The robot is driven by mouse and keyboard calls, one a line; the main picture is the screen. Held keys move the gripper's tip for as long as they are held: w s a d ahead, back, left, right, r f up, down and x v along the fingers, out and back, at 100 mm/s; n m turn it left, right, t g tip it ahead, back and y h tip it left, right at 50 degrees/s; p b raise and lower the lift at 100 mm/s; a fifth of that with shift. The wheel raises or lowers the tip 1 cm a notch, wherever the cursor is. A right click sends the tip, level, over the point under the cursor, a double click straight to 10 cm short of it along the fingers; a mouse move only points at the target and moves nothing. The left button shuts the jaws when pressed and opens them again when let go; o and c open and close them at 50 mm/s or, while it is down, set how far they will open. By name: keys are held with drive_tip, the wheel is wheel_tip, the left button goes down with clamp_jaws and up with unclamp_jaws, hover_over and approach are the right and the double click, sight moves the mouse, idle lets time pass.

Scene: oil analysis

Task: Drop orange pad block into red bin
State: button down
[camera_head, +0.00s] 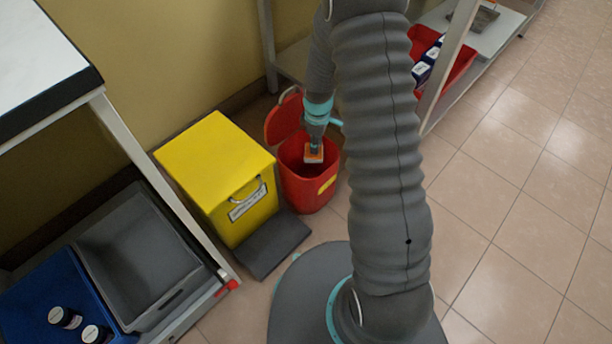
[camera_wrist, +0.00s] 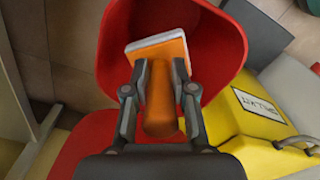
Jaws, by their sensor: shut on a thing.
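The orange pad block (camera_wrist: 161,110) has an orange handle and a pale pad at its far end. It also shows in the head view (camera_head: 313,152), over the mouth of the red bin. My gripper (camera_wrist: 160,72) is shut on its orange handle; in the head view my gripper (camera_head: 314,136) points down above the bin. The red bin (camera_head: 308,193) stands open on the floor, with its round lid (camera_head: 284,119) tilted up behind it. In the wrist view the bin (camera_wrist: 222,50) surrounds the block. I cannot tell how far the block is below the rim.
A yellow box (camera_head: 212,165) with a label and a grey pedal stands left of the bin. A shelf (camera_head: 441,85) with a red tray is at the right. A bench with grey and blue trays is at the left. The tiled floor at right is clear.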

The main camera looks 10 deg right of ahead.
drive_tip(key=c, duration=0.9)
unclamp_jaws()
drive_tip(key=shift+o, duration=0.2)
wheel_tip(320, 180, up, 12)
drive_tip(key=shift+r, duration=0.1)
